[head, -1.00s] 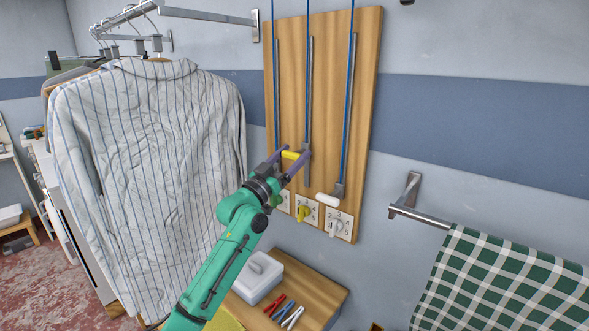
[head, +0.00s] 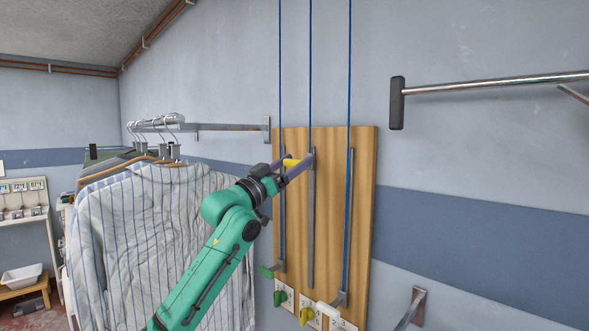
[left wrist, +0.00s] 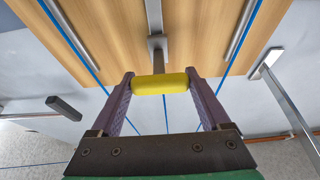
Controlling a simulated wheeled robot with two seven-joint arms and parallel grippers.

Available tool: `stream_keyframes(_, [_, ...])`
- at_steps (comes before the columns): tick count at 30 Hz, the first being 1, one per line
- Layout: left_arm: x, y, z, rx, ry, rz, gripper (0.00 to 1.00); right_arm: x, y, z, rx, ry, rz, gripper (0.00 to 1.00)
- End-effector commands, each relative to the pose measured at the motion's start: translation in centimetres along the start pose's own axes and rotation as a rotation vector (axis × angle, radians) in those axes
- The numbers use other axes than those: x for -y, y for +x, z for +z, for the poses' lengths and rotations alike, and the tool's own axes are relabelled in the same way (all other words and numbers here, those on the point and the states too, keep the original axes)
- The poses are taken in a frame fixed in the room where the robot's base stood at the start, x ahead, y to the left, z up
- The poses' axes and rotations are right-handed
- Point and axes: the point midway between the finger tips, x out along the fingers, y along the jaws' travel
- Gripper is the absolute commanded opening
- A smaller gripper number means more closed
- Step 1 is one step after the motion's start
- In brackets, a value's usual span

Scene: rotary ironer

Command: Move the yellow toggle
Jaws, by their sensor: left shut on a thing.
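The yellow toggle (head: 291,163) is a short yellow bar on the slider of the middle rail (head: 311,230), near that rail's top end. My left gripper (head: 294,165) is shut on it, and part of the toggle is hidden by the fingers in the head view. In the left wrist view the yellow toggle (left wrist: 160,83) lies crosswise between the two purple fingers of my left gripper (left wrist: 161,86), with the slider bracket behind it. My right gripper is not in view.
On the wooden board (head: 362,190), a green toggle (head: 265,271) and a white toggle (head: 328,309) sit low on the outer rails. Numbered dials, including a yellow knob (head: 306,316), are below. A striped shirt (head: 150,235) hangs left; a metal bar (head: 490,84) juts out upper right.

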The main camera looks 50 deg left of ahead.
Motion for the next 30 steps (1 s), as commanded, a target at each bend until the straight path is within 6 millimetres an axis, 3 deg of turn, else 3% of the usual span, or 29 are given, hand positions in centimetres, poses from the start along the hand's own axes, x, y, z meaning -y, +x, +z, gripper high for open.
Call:
stream_keyframes(11, [0.1, 0.0, -1.0, -0.016, 0.001, -0.002, 0.0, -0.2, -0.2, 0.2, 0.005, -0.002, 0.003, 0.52])
stream_keyframes(12, [0.1, 0.0, -1.0, -0.017, 0.001, -0.002, 0.91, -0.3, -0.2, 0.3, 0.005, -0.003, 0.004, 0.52])
stream_keyframes(13, [0.1, 0.0, -1.0, -0.016, 0.001, -0.002, 1.0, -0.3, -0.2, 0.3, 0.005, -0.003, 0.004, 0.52])
stream_keyframes(23, [0.1, -0.6, -0.3, -0.009, 0.0, -0.002, 1.0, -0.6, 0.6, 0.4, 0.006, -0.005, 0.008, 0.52])
stream_keyframes(30, [0.1, -4.9, 0.5, -0.01, 0.001, -0.002, 1.0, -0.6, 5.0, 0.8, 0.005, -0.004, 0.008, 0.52])
